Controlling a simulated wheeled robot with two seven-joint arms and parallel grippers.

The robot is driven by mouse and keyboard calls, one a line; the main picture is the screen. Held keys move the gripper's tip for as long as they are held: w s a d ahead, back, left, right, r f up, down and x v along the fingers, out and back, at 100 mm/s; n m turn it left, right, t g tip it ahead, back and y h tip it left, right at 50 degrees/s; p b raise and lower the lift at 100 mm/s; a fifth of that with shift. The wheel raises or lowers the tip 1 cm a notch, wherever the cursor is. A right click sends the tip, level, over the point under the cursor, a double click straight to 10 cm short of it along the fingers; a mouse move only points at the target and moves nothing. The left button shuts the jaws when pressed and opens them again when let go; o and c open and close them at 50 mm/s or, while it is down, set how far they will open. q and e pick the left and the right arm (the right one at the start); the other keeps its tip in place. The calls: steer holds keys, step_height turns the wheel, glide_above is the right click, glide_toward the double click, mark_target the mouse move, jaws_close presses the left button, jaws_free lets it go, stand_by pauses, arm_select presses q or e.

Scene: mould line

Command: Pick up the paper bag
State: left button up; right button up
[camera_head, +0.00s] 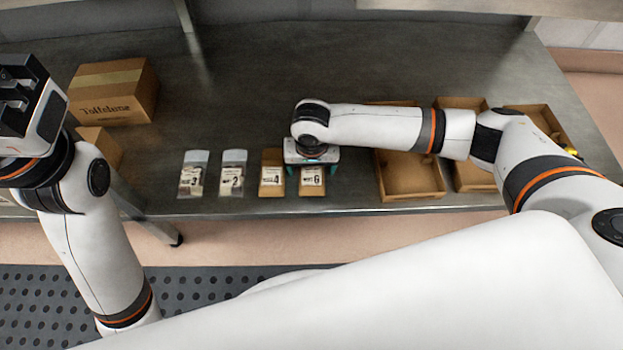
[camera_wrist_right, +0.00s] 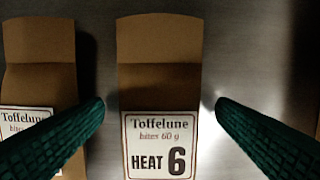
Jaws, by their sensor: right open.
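A brown paper bag (camera_head: 312,182) with a white label lies on the steel table in the head view, partly hidden under my right gripper (camera_head: 312,158). In the right wrist view the bag (camera_wrist_right: 160,75) is labelled "Toffelune bites 60 g, HEAT 6". The green fingers of my right gripper (camera_wrist_right: 160,105) are open, one on each side of this bag, with nothing held between them. A second brown bag (camera_head: 271,182) lies just to its left and also shows in the wrist view (camera_wrist_right: 40,60). My left gripper (camera_head: 18,95) is raised at the upper left, away from the bags.
Two grey-white pouches (camera_head: 233,172) (camera_head: 193,174) lie farther left in the row. A closed carton (camera_head: 112,95) and a smaller box (camera_head: 98,145) stand at the left. Open cardboard trays (camera_head: 408,178) lie right, partly behind my right arm. The table's middle back is clear.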

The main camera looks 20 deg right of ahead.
steer(key=shift+c, duration=0.6)
steer(key=c, duration=1)
steer(key=shift+o, duration=0.2)
steer(key=shift+r, duration=0.15)
